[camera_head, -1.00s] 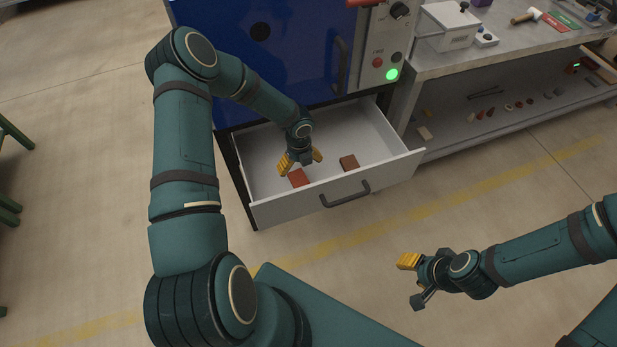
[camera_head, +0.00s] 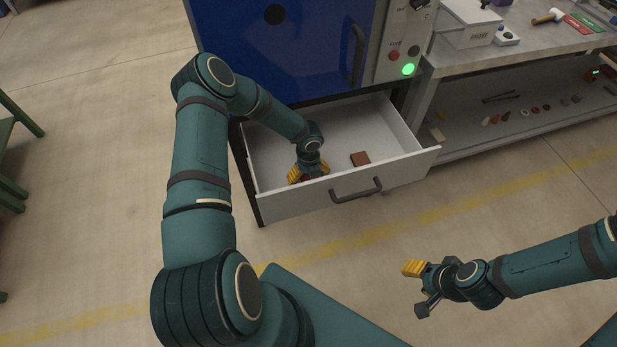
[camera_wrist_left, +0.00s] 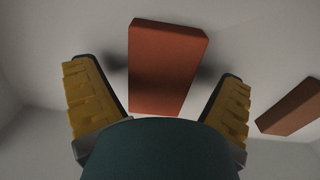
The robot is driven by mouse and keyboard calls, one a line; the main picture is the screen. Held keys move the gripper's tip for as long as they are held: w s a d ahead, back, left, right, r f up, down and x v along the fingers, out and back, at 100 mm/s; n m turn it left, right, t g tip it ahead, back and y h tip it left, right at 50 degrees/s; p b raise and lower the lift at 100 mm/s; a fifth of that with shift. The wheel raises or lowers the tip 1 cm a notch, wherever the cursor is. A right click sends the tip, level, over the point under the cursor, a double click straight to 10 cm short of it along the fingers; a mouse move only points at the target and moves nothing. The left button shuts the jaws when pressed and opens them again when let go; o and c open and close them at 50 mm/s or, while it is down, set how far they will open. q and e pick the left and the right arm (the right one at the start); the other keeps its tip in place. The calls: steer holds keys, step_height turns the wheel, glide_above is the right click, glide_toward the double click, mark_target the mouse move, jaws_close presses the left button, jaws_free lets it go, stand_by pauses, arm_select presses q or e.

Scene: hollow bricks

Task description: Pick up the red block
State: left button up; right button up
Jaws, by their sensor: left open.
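A red block (camera_wrist_left: 165,65) lies on the drawer floor in the left wrist view, between the two spread yellow-padded fingers, with a gap on each side. In the head view it is mostly hidden under my left gripper (camera_head: 309,173). That gripper is open, points down inside the drawer near its front wall, and holds nothing. A second, reddish-brown block (camera_head: 360,159) lies to its right in the drawer; it also shows at the right edge of the left wrist view (camera_wrist_left: 291,108). My right gripper (camera_head: 417,290) is open and empty above the floor, outside the drawer.
The open white drawer (camera_head: 400,168) has a dark handle (camera_head: 356,191) on its front and sits under a blue cabinet door (camera_head: 290,50). A grey workbench (camera_head: 480,62) with tools and a lower shelf stands at the right. The drawer's right side is free.

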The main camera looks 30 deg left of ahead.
arm_select(q)
steer(key=shift+c, duration=0.2)
steer(key=c, duration=1.4)
steer(key=shift+r, duration=0.1)
